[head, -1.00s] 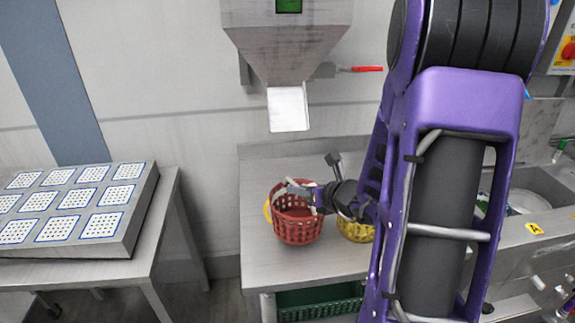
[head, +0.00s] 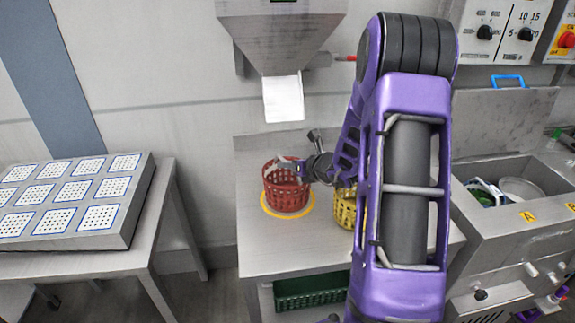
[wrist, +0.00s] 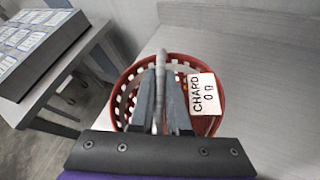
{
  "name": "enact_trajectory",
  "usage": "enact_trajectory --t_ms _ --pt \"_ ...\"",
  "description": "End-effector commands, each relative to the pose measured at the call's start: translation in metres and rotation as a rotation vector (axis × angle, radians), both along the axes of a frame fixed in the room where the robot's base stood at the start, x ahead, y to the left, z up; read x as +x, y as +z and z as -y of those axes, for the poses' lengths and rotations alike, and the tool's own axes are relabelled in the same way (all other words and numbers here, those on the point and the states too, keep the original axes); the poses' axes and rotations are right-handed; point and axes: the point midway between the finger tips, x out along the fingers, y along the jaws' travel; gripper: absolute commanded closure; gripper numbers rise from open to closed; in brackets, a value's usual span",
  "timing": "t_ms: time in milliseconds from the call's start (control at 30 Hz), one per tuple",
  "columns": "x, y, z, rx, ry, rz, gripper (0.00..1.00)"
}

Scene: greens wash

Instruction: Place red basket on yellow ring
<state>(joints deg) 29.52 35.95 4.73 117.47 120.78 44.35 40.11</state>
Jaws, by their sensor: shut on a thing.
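The red basket (head: 285,193) is upright on the steel table, under the hopper chute. The yellow ring (head: 290,215) shows around the basket's base at the left, front and right. I cannot tell whether the base touches the table or hovers just above it. My gripper (head: 297,171) is at the basket's upper right. In the wrist view, my gripper (wrist: 160,78) is shut on the handle of the red basket (wrist: 122,88), which bears a white CHARD label (wrist: 202,93).
A yellow basket (head: 344,213) stands close on the right, partly behind my arm. The metal chute (head: 284,98) hangs above. A green crate (head: 310,290) is under the table. A sink (head: 520,205) is at right, a perforated-panel bench (head: 75,205) at left.

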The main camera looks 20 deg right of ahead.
Motion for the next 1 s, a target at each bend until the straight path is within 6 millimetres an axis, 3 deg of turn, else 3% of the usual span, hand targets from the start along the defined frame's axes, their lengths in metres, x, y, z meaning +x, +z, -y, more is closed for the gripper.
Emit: enact_trajectory --t_ms 267,300,467,867,1000 --pt "0.000 -0.003 0.000 0.000 0.000 0.002 1.00" --pt "0.000 -0.003 0.000 -0.001 0.000 0.001 0.84" --pt "0.000 -0.002 0.000 -0.001 0.000 0.001 0.56" --pt "0.000 0.005 0.000 -0.001 0.000 0.001 0.56" --pt "-0.021 0.014 0.008 -0.002 -0.004 0.003 0.56"
